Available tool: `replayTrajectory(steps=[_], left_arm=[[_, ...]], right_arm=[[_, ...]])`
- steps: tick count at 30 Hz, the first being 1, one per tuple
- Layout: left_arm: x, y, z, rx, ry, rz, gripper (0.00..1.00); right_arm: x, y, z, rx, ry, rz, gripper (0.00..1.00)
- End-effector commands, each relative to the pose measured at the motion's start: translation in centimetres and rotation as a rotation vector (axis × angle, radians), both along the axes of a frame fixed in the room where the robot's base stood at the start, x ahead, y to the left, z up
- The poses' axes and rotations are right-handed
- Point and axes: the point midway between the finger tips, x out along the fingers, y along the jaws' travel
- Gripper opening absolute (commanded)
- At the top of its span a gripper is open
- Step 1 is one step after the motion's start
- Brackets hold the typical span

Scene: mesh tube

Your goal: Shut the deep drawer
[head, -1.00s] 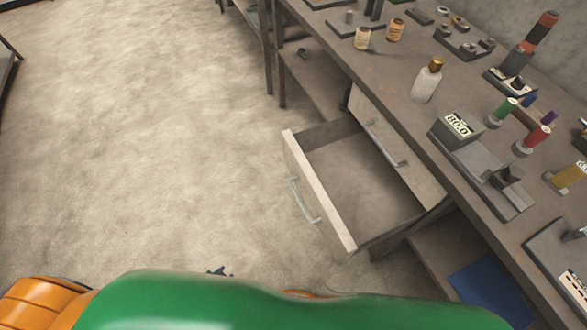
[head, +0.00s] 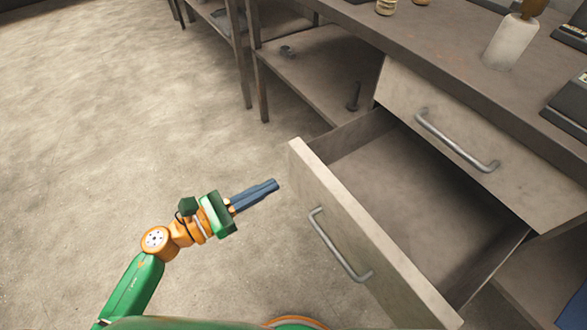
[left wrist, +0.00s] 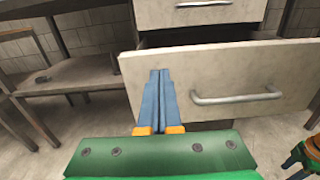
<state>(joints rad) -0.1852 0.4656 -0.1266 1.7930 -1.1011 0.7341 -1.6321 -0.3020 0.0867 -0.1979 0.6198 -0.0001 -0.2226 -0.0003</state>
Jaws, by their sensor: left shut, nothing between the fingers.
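The deep drawer (head: 345,225) is the lower one in the bench and stands pulled well out. It looks empty inside, and a metal bar handle (head: 338,245) is on its front. In the left wrist view the drawer's front (left wrist: 220,70) and its handle (left wrist: 236,97) face me. My left gripper (head: 275,185) is shut and empty, left of the drawer's front near its far end. In the left wrist view its fingers (left wrist: 159,72) overlap the front left of the handle; I cannot tell whether they touch it.
The upper drawer (head: 450,130) is shut, with its own bar handle (head: 455,142). The bench top (head: 420,50) carries a white bottle (head: 510,42) and other items. A low shelf (head: 315,70) lies beyond the drawers. The floor (head: 110,130) on the left is clear.

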Motion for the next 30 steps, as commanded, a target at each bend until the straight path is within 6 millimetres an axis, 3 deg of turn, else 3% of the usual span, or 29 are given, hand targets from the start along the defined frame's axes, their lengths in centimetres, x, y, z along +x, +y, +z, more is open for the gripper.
replayTrajectory(steps=[6,12,30], left_arm=[[2.7,-3.7,0.3,-0.004,-0.001,0.001,0.0],[4.1,-5.5,0.1,-0.004,0.001,0.002,0.0],[4.7,-6.4,-0.1,-0.003,0.001,0.001,0.0]], right_arm=[[0.0,0.2,0.9,0.003,0.0,0.002,0.5],[0.1,0.7,1.1,0.011,-0.003,0.0,0.5],[0.2,0.6,0.8,0.01,-0.005,-0.001,0.5]])
